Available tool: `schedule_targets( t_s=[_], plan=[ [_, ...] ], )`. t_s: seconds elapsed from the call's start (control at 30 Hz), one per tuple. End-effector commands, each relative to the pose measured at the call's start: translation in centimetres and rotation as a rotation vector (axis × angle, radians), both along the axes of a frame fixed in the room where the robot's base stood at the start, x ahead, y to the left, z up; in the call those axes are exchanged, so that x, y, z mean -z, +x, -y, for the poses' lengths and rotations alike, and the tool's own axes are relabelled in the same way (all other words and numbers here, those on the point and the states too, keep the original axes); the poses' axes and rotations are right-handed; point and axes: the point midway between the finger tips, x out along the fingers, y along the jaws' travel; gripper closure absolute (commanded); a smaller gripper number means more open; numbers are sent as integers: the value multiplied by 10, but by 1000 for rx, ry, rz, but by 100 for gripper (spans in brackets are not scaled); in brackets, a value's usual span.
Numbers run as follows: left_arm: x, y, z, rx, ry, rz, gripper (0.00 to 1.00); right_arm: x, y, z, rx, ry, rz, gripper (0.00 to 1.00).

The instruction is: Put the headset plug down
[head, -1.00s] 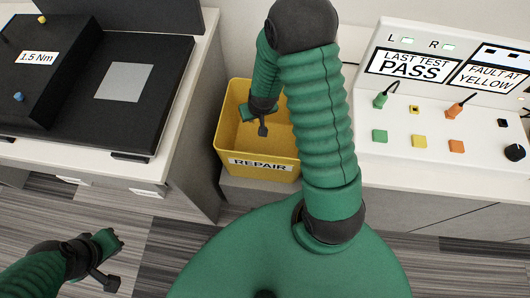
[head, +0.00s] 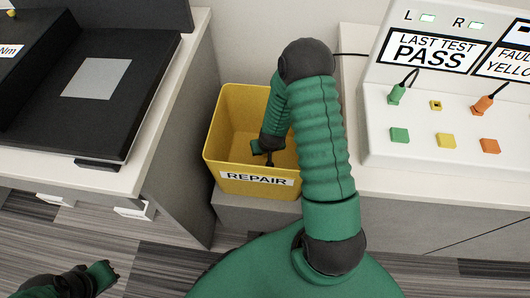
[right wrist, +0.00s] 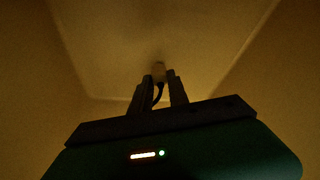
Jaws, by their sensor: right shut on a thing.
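My right gripper (head: 268,156) is inside the yellow bin labelled REPAIR (head: 222,168), below its rim. In the head view the plug is too small to make out. My left gripper (head: 106,276) is at the lower left edge above the floor, and its fingers are unclear.
A white console (head: 430,140) on the right bench holds a green plug (head: 397,94) and an orange plug (head: 484,104), with coloured buttons below. A bench with a black device (head: 140,70) stands left of the bin. Striped floor lies between.

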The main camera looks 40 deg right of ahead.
Motion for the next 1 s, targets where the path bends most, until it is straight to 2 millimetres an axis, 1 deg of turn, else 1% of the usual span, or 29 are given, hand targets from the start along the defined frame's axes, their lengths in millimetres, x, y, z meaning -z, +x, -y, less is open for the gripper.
schedule_targets(
  t_s=[0.1, 0.2, 0.23, 0.37, 0.4, 0.63, 0.73, 1.0],
  plan=[
    [-1, 0, 0, 0, 0, 1, 100, -1, 0, 0, -1, 0, -1, 100],
    [1, 0, 0, 0, 0, 1, 100, 2, 0, 0, -1, 0, -1, 100],
    [0, 0, 0, 0, 0, 1, 100, 2, 0, 0, -1, 0, -1, 77],
    [0, 0, 0, 0, 0, 1, 100, 1, 0, 0, -1, 0, -1, 60],
    [0, 0, 0, 0, 0, 1, 100, 1, 0, 0, -1, 0, -1, 57],
    [0, 0, 0, 0, 0, 1, 100, 1, 0, 0, -1, 0, -1, 57],
    [-5, 0, 0, 0, 0, 1, 100, -7, -1, -1, -1, 0, 0, 57],
    [-34, 0, 0, 0, 0, 1, 100, -59, -17, -10, -2, -1, 1, 57]
  ],
)
